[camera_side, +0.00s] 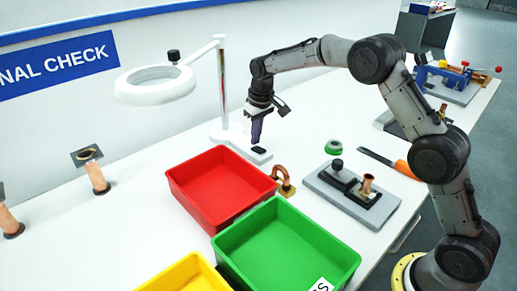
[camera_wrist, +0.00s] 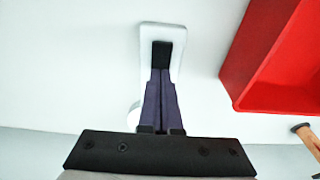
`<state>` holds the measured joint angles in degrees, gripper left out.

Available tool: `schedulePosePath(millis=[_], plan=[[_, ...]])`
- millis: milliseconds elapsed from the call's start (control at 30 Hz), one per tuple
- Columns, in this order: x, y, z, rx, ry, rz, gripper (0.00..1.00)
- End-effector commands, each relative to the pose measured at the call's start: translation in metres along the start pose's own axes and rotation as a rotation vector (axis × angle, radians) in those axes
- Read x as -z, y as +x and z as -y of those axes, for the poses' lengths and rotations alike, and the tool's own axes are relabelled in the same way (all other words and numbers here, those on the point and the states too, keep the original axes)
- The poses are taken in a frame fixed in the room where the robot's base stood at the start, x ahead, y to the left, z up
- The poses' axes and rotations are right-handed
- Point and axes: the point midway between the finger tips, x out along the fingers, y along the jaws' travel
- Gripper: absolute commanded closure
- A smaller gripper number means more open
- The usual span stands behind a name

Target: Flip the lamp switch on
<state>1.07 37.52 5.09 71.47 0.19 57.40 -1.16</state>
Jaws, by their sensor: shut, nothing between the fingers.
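The white ring lamp (camera_side: 155,85) stands at the back of the table on a post, and its base (camera_side: 228,136) lies on the table. The black lamp switch (camera_wrist: 161,52) is on the white base plate (camera_wrist: 178,35) in the wrist view; in the side view it (camera_side: 259,150) shows just under the fingertips. My gripper (camera_side: 255,141) points down over the plate with its fingers together and empty. In the wrist view the fingertips (camera_wrist: 160,72) meet the near end of the switch. I cannot tell whether they touch it.
A red bin (camera_side: 205,203) stands close in front of the lamp base. A green bin (camera_side: 300,235) and a yellow bin (camera_side: 185,275) are nearer. A copper bend (camera_side: 283,180) and a grey fixture (camera_side: 375,215) lie to the right. Table left of the base is clear.

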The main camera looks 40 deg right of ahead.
Motion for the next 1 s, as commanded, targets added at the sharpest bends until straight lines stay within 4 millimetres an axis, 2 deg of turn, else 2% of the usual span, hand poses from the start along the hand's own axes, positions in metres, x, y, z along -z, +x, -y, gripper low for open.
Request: schedulePosePath(millis=[700, 1000], plan=[[0.008, -0.052, 0.000, 0.000, 0.000, -0.002, 1.00], [0.009, -0.058, 0.000, 0.000, 0.000, -0.001, 1.00]])
